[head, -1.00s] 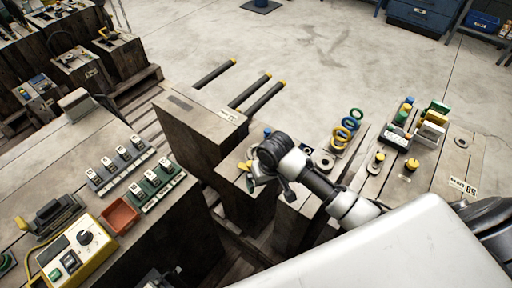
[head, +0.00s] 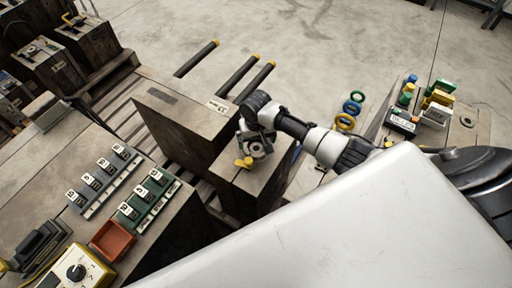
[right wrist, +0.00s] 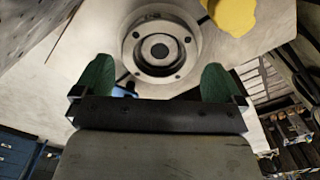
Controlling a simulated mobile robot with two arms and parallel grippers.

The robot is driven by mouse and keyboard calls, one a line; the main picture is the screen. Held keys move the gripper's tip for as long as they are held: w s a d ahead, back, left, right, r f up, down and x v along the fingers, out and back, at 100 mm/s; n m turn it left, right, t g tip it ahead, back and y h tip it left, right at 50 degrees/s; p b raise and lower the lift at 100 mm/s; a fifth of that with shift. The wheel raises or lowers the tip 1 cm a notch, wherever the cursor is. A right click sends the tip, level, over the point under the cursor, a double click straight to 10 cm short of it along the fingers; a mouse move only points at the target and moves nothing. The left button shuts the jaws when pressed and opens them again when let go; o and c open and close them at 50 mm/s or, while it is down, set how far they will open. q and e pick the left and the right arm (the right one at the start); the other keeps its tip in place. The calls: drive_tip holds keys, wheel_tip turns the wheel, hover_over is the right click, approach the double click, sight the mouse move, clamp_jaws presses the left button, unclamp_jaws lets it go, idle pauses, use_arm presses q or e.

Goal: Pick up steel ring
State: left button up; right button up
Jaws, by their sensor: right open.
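The steel ring (right wrist: 160,47) shows in the right wrist view as a round grey metal flange with small holes and a dark centre. It lies flat on a pale block top, just beyond my fingers. My right gripper (right wrist: 157,78) is open and empty, its two green-padded fingers spread to either side below the ring; they do not touch it in the picture. In the head view my right gripper (head: 257,146) is over the narrow block, and I cannot make out the ring there. My left gripper is not in view.
A yellow knob (head: 244,163) stands close to my right gripper on the same block (head: 245,187). A taller block (head: 180,118) stands to the left. Coloured rings, including a blue ring (head: 352,107), lie to the right beyond my arm. A red tray (head: 113,240) sits at lower left.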

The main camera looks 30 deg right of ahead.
sight(256, 149)
wheel_tip(256, 149, down, 3)
drive_tip(key=shift+r, duration=0.1)
drive_tip(key=shift+f, duration=0.25)
drive_tip(key=shift+c, duration=0.3)
drive_tip(key=c, duration=0.5)
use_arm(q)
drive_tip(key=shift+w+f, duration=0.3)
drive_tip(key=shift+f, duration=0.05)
use_arm(e)
drive_tip(key=c, duration=0.4)
drive_tip(key=shift+r, duration=0.1)
drive_tip(key=shift+w+r, duration=0.1)
drive_tip(key=shift+r, duration=0.45)
drive_tip(key=r, duration=0.2)
drive_tip(key=d+r+p, duration=0.1)
drive_tip(key=shift+s+r, duration=0.3)
drive_tip(key=shift+s, duration=0.1)
use_arm(q)
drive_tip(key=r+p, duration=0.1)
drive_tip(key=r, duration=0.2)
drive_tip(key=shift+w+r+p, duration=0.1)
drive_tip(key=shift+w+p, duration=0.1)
drive_tip(key=shift+p, duration=0.15)
use_arm(e)
drive_tip(key=s+d+r, duration=0.4)
drive_tip(key=s+d, duration=0.1)
drive_tip(key=s+d+r, duration=0.2)
drive_tip(key=shift+s+d+r, duration=0.1)
drive_tip(key=shift+s+d, duration=0.1)
drive_tip(key=shift+d, duration=0.05)
